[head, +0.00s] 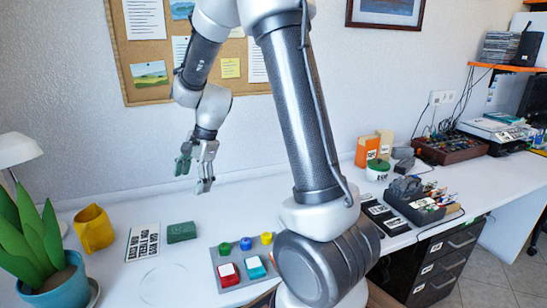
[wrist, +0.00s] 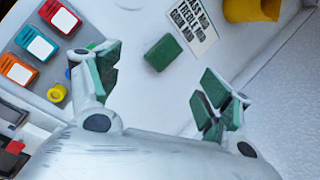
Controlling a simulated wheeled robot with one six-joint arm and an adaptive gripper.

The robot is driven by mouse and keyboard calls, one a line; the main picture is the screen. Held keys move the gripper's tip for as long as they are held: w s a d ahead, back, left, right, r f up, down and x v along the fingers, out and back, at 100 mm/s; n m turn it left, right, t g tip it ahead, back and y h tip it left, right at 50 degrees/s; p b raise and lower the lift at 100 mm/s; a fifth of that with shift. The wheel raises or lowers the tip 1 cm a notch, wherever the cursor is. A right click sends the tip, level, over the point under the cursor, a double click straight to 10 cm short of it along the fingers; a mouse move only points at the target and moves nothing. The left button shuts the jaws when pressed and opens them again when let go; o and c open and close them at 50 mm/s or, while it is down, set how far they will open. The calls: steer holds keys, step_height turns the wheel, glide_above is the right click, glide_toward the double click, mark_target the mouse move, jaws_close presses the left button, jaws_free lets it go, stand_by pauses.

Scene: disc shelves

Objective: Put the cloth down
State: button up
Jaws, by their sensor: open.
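The cloth (head: 181,232) looks like a small, dark green, folded block. It lies flat on the white desk, between a printed card and a grey button panel. In the wrist view the cloth (wrist: 163,52) shows beyond and between the fingertips, apart from both. My gripper (head: 194,173) is open and empty, raised above the desk toward the wall. In the wrist view the green-padded fingers of my gripper (wrist: 164,82) are spread wide with nothing between them.
A potted plant (head: 62,283) stands at the far left. The button panel (head: 238,247), with coloured knobs and switches, is to the right. A faint round outline (head: 164,285) marks the front desk.

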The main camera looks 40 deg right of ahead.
steer(key=s+d+r+n+h, duration=0.1)
steer(key=s+d+r+n, duration=0.2)
steer(key=s, duration=0.6)
steer(key=s+d+r+n+t+h, duration=0.1)
steer(key=s+d+r+n, duration=0.2)
steer(key=s+r+n, duration=0.3)
steer(key=s+d+r+n+t+h, duration=0.1)
steer(key=s+d+r+n, duration=0.3)
steer(key=s, duration=0.7)
steer(key=shift+s+r+n+h, duration=0.35)
steer(key=shift+r+n, duration=0.3)
steer(key=shift+n, duration=0.35)
steer(key=shift+o, duration=0.5)
